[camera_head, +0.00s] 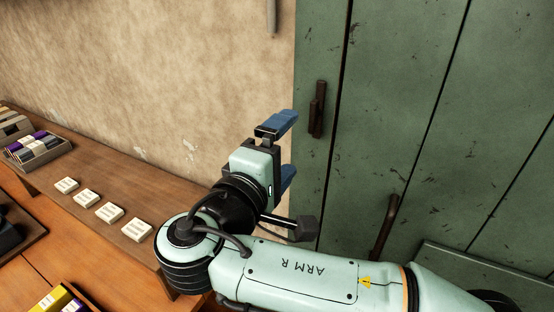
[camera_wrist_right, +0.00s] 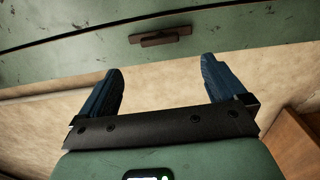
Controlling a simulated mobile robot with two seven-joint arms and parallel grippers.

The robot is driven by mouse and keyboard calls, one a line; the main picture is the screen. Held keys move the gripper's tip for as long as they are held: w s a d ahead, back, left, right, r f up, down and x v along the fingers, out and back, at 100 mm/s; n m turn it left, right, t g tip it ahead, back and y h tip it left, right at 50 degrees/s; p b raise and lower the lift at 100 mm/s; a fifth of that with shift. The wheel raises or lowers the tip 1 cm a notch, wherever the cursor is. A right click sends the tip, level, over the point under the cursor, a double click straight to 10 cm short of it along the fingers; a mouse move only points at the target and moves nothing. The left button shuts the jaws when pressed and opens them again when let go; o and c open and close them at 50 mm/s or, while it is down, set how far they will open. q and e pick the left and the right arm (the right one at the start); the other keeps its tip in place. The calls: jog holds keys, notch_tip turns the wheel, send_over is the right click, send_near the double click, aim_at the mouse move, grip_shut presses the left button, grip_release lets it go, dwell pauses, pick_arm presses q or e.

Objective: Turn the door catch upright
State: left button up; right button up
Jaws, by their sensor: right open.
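The door catch (camera_head: 317,108) is a small dark brown piece on the green frame strip left of the door seam. Its long side runs roughly along that seam, close to upright in the head view. In the right wrist view the catch (camera_wrist_right: 160,37) lies just past the fingertips, between them in picture width. My right gripper (camera_head: 284,152) is open and empty, with its blue fingers one above the other. It is left of and a little below the catch, apart from it. In the right wrist view the right gripper (camera_wrist_right: 161,68) shows both fingers spread. My left gripper is out of view.
The green plank door (camera_head: 405,110) has a dark curved handle (camera_head: 384,228) lower down. A beige wall (camera_head: 150,70) lies to the left. A wooden shelf (camera_head: 100,190) carries several white blocks and a tray (camera_head: 38,158) of coloured items. Space between gripper and catch looks clear.

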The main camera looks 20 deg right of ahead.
jog(key=shift+v, duration=1.25)
